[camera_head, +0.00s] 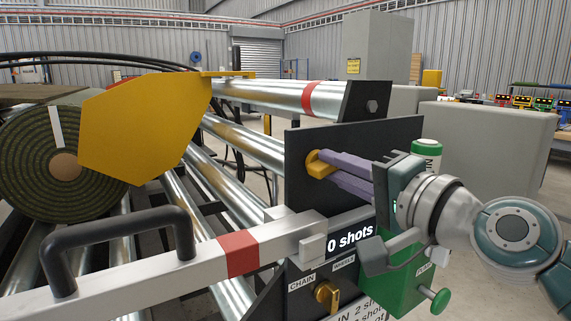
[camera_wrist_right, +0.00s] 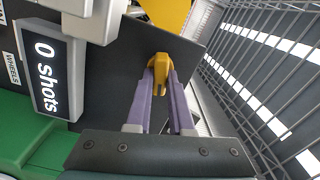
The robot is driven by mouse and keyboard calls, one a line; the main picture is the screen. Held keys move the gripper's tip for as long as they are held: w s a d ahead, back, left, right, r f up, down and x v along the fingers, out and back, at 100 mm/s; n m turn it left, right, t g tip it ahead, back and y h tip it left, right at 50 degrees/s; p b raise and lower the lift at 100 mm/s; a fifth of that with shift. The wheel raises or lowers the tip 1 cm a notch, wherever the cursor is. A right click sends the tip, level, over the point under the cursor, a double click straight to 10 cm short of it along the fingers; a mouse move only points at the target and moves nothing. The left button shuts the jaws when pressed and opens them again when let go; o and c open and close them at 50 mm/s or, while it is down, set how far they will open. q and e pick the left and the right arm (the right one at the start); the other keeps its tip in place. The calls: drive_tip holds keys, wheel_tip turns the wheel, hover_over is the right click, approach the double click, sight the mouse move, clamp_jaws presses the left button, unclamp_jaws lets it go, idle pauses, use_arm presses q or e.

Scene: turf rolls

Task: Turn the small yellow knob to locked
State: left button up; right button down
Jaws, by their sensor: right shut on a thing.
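A small yellow knob (camera_head: 314,164) sits on the dark upright panel (camera_head: 300,139) at the end of the rollers. My right gripper (camera_head: 322,166) reaches in from the right with its purple fingers closed around the knob. In the right wrist view the fingertips (camera_wrist_right: 160,82) are on either side of the yellow knob (camera_wrist_right: 159,64), which stands out from the panel (camera_wrist_right: 115,85). No locked marking is legible near it, and the fingers hide part of it. My left gripper is not in view.
Below are a "0 shots" display (camera_head: 350,238), a second yellow knob (camera_head: 327,294) by CHAIN and WHEELS labels, and a green box with a round green knob (camera_head: 440,300). A pale bar with a dark handle (camera_head: 120,240) crosses the front. A turf roll (camera_head: 35,165) lies left.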

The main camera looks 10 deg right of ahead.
drive_tip(key=shift+m, duration=1.4)
drive_tip(key=c, duration=0.8)
unclamp_jaws()
drive_tip(key=v, duration=1)
